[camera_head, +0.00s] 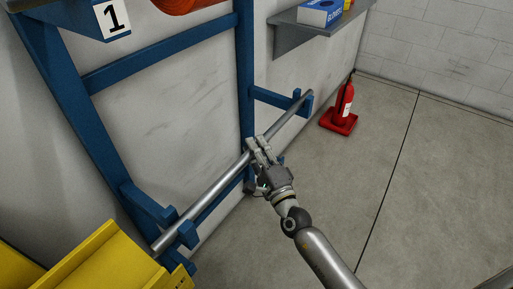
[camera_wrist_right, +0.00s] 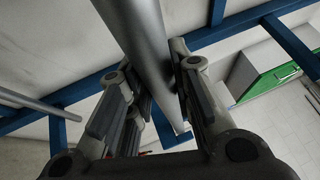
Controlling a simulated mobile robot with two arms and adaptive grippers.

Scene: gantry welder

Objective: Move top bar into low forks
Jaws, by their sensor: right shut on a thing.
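A long silver bar (camera_head: 205,194) runs diagonally along the blue rack in the head view. Its near end lies over the left low fork (camera_head: 148,207), and its far end is at the right low fork (camera_head: 274,97). I cannot tell whether it rests fully on them. My right gripper (camera_head: 259,148) is shut on the bar near its middle, in front of the blue upright. In the right wrist view the bar (camera_wrist_right: 143,40) passes between the two fingers (camera_wrist_right: 157,92). My left gripper is not in view.
A red fire extinguisher (camera_head: 345,103) stands on the floor beyond the rack's right fork. A grey shelf (camera_head: 295,38) with a blue box (camera_head: 320,13) juts from the wall above. A yellow structure (camera_head: 85,264) fills the lower left. The floor at right is clear.

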